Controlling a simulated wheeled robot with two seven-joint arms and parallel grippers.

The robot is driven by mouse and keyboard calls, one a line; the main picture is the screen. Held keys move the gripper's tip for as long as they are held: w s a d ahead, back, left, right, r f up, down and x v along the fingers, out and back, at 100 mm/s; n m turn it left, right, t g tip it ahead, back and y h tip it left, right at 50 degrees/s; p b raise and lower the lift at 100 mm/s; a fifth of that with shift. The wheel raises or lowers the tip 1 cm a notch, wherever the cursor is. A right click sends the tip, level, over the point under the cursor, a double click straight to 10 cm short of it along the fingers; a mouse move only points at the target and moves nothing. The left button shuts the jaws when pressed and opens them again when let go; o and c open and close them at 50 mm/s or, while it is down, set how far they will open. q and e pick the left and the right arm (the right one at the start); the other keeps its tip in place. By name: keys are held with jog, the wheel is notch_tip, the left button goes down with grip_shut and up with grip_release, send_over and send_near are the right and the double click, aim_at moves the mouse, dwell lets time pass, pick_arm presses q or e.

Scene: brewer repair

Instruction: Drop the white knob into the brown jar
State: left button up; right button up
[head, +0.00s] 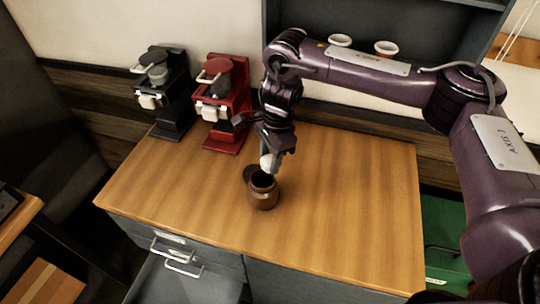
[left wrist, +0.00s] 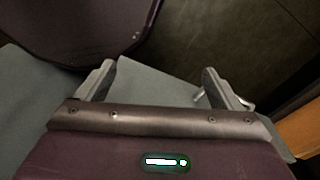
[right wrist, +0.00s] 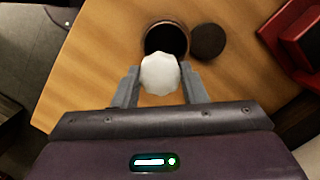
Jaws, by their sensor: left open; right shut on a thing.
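The brown jar (head: 263,192) stands upright and open on the wooden counter in the head view. Its dark mouth shows in the right wrist view (right wrist: 166,38). My right gripper (head: 271,152) is shut on the white knob (right wrist: 160,73). The knob also shows in the head view (head: 267,162), just above the jar's mouth and apart from the counter. In the right wrist view the knob overlaps the near rim of the jar. A dark round lid (right wrist: 208,41) lies beside the jar. My left gripper (left wrist: 158,82) is open and empty, away from the counter top.
A black brewer (head: 172,95) and a red brewer (head: 226,105) stand at the back left of the wooden counter (head: 350,200). Two white cups (head: 386,47) sit on a shelf behind. A drawer (head: 185,280) is open at the front left. The counter's right side is clear.

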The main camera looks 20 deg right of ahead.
jog(key=shift+f, duration=0.3)
jog(key=shift+s+r, duration=0.25)
jog(key=shift+s, duration=0.1)
jog(key=o, duration=1)
jog(key=shift+w+f, duration=0.15)
jog(key=shift+w, duration=0.05)
jog(key=shift+o, duration=0.2)
jog(key=shift+s, duration=0.1)
jog(key=shift+d+r, duration=0.2)
jog(key=shift+r, duration=1.1)
jog(key=shift+d+r, duration=0.15)
jog(key=shift+r, duration=1.15)
jog(key=shift+d+r, duration=0.2)
jog(key=shift+r, duration=1.1)
